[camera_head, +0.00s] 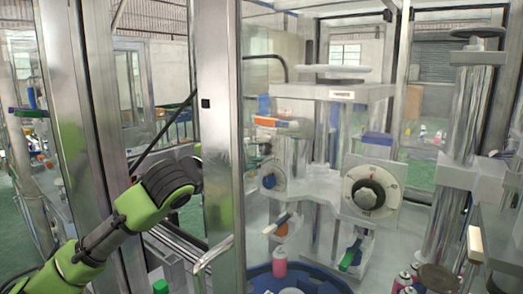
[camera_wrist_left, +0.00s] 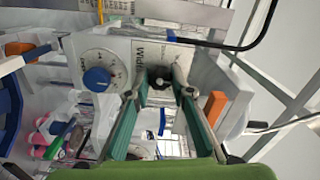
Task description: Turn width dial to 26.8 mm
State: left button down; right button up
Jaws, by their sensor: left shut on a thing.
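The width dial's black knob (camera_wrist_left: 159,82) shows in the left wrist view, on a pale panel (camera_wrist_left: 128,58) lettered WIDTH. My left gripper (camera_wrist_left: 159,93) has its two green fingers on either side of this knob and is shut on it. The dial's scale is mostly hidden by the fingers, and I cannot read its value. In the head view my left arm reaches toward the machine from the left; its fingertips and the width dial are hidden behind the metal post (camera_head: 220,130). My right gripper is not in view.
A dial with a blue knob (camera_wrist_left: 97,80) sits beside the width dial. A larger dial with a black knob (camera_head: 368,193) faces front. A pink can (camera_head: 280,262) stands on a blue round table (camera_head: 325,280).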

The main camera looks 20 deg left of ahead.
pick_arm(q)
jog(key=shift+n, duration=0.3)
jog(key=shift+n+p, duration=1.75)
jog(key=shift+n, duration=2.35)
jog(key=c, duration=1.8)
grip_release()
jog(key=shift+w, duration=0.1)
jog(key=shift+o, duration=0.2)
jog(key=v, duration=1.2)
